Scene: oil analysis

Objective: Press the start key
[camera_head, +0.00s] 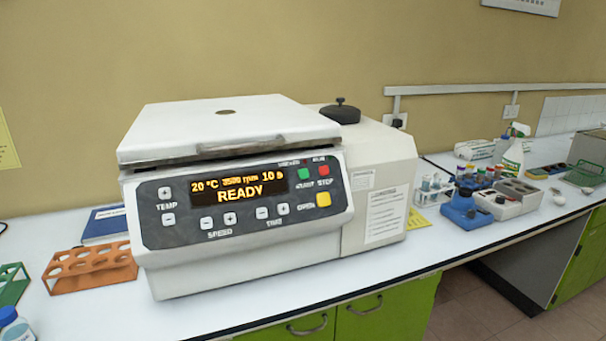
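The start key is the green button (304,174) on the dark control panel (160,232) of a white centrifuge (230,285). A red stop key (323,170) sits just right of it, and a yellow open key (323,199) lies below. The display (239,187) reads READY, with 20 °C and an rpm value in orange. The lid (215,130) looks closed. Neither of my grippers is in the head view.
An orange tube rack (92,268), a green rack (12,284) and a blue book (105,224) stand left of the centrifuge. A clear tube rack (433,190), a blue device (466,211) and a spray bottle (514,155) are to the right. The counter in front is narrow but clear.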

